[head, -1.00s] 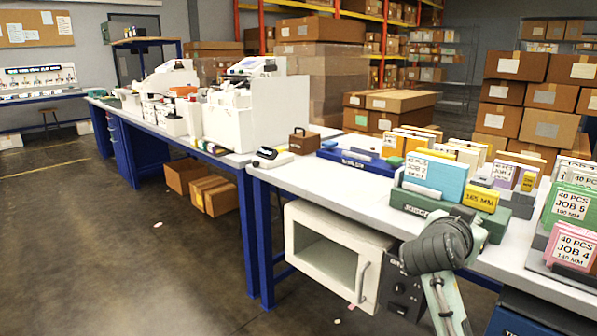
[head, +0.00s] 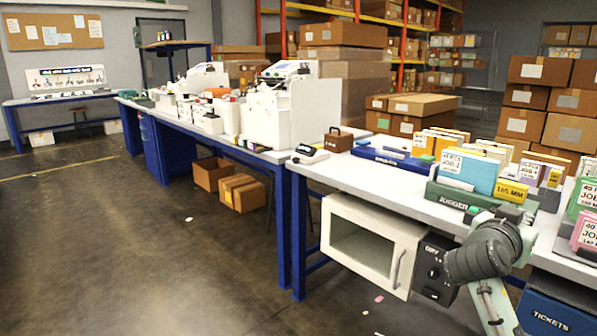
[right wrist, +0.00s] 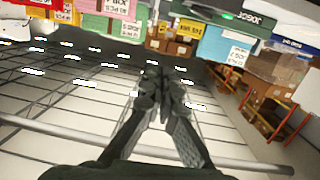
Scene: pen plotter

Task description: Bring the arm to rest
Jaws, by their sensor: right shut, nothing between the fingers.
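My right arm (head: 485,254) rises from the bottom right of the head view, bent in front of the bench's front edge, its grey joint below the green jogger. The fingers of my right gripper (right wrist: 153,72) show in the right wrist view, closed together with nothing between them. I cannot make out those fingers in the head view. My left arm and gripper are not in view.
The white bench (head: 415,195) holds the green jogger (head: 465,200) with card stacks, a blue tray (head: 395,158) and a brown weight (head: 338,140). A white cabinet (head: 368,245) hangs under it. A blue tickets box (head: 555,312) is at the lower right.

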